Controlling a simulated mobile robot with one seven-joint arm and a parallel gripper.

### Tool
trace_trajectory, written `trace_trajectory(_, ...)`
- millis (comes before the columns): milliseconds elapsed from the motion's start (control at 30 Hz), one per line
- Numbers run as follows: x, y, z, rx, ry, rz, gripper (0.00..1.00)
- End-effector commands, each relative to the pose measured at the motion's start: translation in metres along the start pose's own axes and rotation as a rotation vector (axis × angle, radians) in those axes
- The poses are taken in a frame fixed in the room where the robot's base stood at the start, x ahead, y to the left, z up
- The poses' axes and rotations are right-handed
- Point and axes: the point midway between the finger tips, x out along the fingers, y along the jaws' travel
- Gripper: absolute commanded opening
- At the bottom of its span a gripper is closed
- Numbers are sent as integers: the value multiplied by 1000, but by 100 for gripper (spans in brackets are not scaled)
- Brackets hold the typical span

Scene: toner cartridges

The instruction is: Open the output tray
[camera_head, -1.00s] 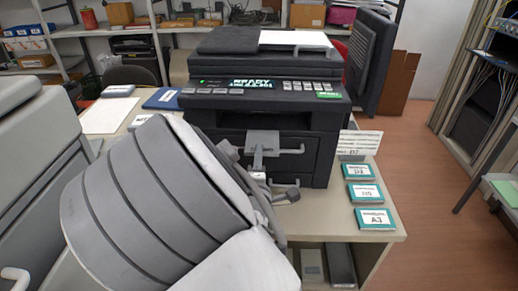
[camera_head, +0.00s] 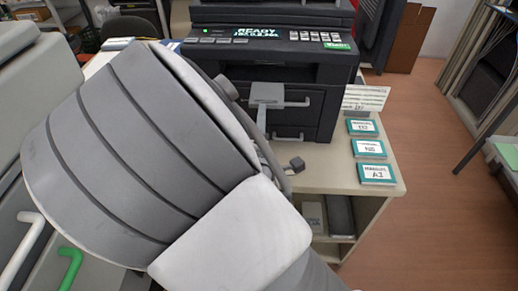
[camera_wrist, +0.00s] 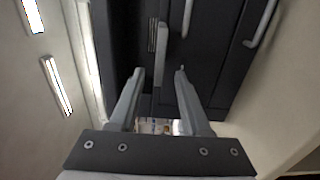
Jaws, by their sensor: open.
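The dark printer (camera_head: 345,75) stands on a desk in the head view, its display reading READY. A grey tab (camera_head: 267,94), which looks like the output tray's grip, is on its front, left of a grey bar handle (camera_head: 297,103). In the wrist view the tab (camera_wrist: 161,55) appears as a narrow grey bar against the dark front. My gripper (camera_wrist: 159,71) is open and empty, its fingers on either side of the bar's lower end in the picture. I cannot tell whether they touch it. In the head view my arm hides most of the gripper.
Several teal-edged labelled packs (camera_head: 370,149) lie on the desk right of the printer. More bar handles sit near the gripper, one (camera_wrist: 262,22) at the wrist view's right. A grey machine (camera_head: 35,85) stands at the left.

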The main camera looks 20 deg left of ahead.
Motion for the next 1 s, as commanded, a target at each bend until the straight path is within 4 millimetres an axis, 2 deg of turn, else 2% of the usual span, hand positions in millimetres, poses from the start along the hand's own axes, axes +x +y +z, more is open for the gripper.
trace_trajectory(100,-32,1,-1,-2,5,-3,48)
trace_trajectory(300,-71,7,0,-8,3,-1,48)
trace_trajectory(900,-96,4,0,-4,1,-2,48)
trace_trajectory(1000,-110,2,-1,-2,3,-2,48)
